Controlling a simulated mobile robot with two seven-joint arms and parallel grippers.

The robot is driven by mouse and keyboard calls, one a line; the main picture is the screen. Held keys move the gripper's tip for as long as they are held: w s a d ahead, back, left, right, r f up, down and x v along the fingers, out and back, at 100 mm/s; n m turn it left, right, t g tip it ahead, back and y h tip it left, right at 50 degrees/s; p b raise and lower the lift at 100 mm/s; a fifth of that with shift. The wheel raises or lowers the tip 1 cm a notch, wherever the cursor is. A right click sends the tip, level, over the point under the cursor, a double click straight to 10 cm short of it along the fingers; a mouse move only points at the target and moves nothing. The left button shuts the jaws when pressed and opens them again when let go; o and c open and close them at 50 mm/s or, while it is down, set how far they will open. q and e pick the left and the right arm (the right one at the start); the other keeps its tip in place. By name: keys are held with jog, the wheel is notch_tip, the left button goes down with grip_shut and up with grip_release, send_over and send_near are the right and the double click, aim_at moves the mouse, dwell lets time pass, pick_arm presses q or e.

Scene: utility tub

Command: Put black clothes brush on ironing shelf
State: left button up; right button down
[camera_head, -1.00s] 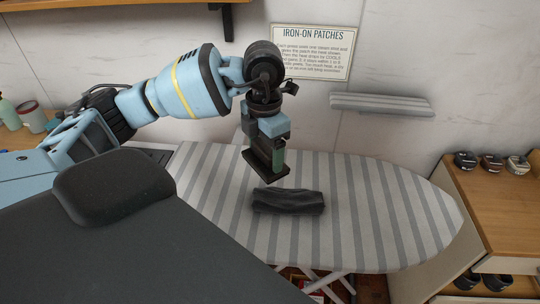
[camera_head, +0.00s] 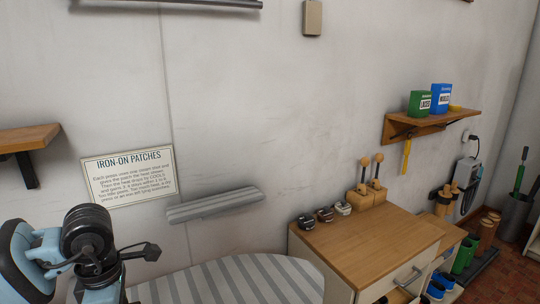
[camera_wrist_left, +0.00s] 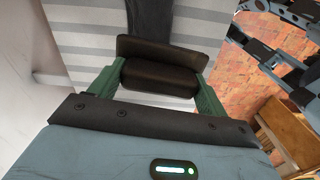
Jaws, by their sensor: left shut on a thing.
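My left gripper (camera_wrist_left: 160,70) is shut on the black clothes brush (camera_wrist_left: 160,77), a dark block between its green fingers in the left wrist view. The brush is held above the grey striped ironing board, which shows behind it. In the head view only my left wrist and the top of the hand show at the lower left; the fingers and brush are cut off below. My right gripper is not in view.
The striped ironing board (camera_head: 245,280) lies below the grey shelf; a dark folded cloth (camera_wrist_left: 150,18) lies on it. A wooden cabinet (camera_head: 370,245) with small dark items stands right. A wooden shelf (camera_head: 25,138) juts from the wall at left, above my arm.

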pick_arm(q)
jog(key=m, duration=0.2)
jog(key=d+m, duration=0.1)
jog(key=d+f+m, duration=0.1)
jog(key=m, duration=0.1)
jog(key=shift+s+f+m, duration=0.1)
jog(key=shift+s+m, duration=0.2)
jog(key=shift+s, duration=0.05)
jog(key=m, duration=0.1)
jog(key=d+m, duration=0.1)
jog(key=m, duration=0.1)
jog(key=f+m, duration=0.1)
jog(key=m, duration=0.1)
jog(key=shift+s+d, duration=0.35)
jog(key=shift+s, duration=0.05)
jog(key=d+m, duration=0.1)
jog(key=m, duration=0.3)
jog(key=s+d+f+m, duration=0.1)
jog(key=m, duration=0.3)
jog(key=s+d+f+m, duration=0.1)
jog(key=m, duration=0.3)
jog(key=shift+d+f, duration=0.1)
jog(key=shift+d, duration=0.2)
